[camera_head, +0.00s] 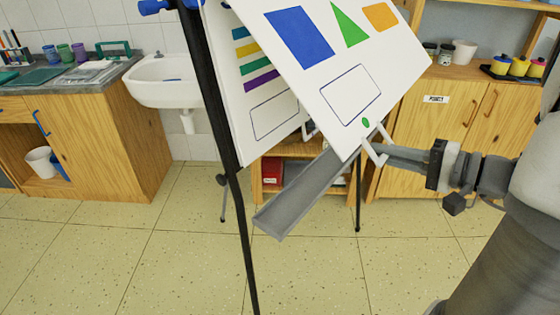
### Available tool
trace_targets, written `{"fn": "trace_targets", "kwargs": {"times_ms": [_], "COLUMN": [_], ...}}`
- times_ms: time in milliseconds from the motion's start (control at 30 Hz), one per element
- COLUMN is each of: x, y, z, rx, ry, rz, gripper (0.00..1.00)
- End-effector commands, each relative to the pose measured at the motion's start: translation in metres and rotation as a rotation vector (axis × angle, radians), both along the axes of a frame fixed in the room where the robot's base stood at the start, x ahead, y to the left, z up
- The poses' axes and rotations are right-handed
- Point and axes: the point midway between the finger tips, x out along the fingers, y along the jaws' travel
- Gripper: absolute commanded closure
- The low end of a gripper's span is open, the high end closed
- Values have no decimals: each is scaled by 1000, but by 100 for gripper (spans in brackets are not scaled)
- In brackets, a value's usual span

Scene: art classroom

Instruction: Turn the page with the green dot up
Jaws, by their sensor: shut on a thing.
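A white page (315,65) hangs tilted on a black easel (200,80), with its lower edge swung up and out to the right. It carries a blue shape, a green triangle, an orange shape and an outlined empty box. A green dot (365,123) sits near its lower right corner. My gripper (374,145) has light-coloured fingers at this corner, just below the green dot, and is shut on the page's edge. Behind it a second page (262,95) with coloured bars and an empty box is partly uncovered.
The easel's grey tray (300,195) runs below the pages. A wooden cabinet (430,115) with jars and paint pots on top stands behind at right. A sink (170,80) and a wooden counter (110,130) are at left. The tiled floor in front is clear.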

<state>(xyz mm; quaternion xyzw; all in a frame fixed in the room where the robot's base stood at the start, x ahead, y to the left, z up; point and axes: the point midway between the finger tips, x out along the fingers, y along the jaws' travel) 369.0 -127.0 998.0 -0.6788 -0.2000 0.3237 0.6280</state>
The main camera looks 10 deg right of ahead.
Motion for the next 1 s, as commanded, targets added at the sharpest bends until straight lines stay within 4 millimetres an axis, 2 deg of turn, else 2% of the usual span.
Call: {"fn": "trace_targets", "kwargs": {"times_ms": [267,1000], "x": [-2,-32], "y": [0,-27], "z": [3,57], "rx": [2,2], "ry": [1,1], "rz": [6,6], "gripper": [100,100]}}
